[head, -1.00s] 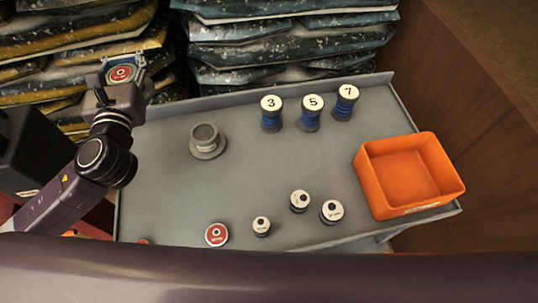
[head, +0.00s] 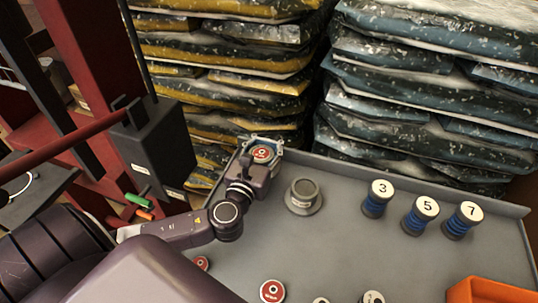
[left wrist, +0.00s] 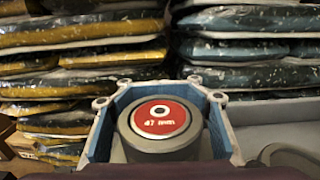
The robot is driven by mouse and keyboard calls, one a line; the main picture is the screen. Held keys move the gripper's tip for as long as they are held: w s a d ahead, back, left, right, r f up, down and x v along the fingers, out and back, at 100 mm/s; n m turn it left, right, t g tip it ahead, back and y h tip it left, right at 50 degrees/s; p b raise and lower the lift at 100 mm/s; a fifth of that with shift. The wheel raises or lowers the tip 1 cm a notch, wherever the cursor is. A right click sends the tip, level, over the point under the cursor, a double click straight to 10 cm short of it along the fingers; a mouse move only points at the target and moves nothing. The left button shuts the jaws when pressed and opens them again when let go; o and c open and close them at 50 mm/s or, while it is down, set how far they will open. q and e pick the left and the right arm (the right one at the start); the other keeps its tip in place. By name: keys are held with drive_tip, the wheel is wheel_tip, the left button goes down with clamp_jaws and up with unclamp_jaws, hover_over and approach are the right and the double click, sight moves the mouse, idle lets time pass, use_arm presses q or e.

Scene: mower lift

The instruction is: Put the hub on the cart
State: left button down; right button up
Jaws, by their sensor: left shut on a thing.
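The grey cart (head: 330,245) has a flat top with a low rim. A grey flanged round piece (head: 304,195), which looks like the hub, stands upright on it near the back left; its edge also shows in the left wrist view (left wrist: 287,155). My left gripper (head: 262,153) is shut on a round grey piece with a red top (left wrist: 162,120) marked "47 mm". It holds this piece by the cart's back left corner, left of and behind the flanged piece. The gripper's blue-grey fingers flank the piece. My right gripper is not in view.
Three blue spools (head: 376,198) numbered 3, 5 and 7 stand at the back right. An orange bin (head: 490,291) is at lower right. Small red-topped (head: 272,291) and white-topped pieces (head: 372,297) line the front. Stacked bags (head: 430,90) rise behind.

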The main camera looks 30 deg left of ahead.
use_arm(q)
drive_tip(key=shift+f, duration=0.4)
drive_tip(key=shift+f+b, duration=0.4)
drive_tip(key=shift+f, duration=1.65)
drive_tip(key=shift+f, duration=0.1)
drive_tip(key=c, duration=1.8)
unclamp_jaws()
drive_tip(key=shift+f, duration=0.2)
drive_tip(key=shift+c, duration=0.2)
drive_tip(key=o, duration=0.8)
drive_tip(key=shift+o, duration=0.2)
drive_tip(key=shift+r, duration=0.15)
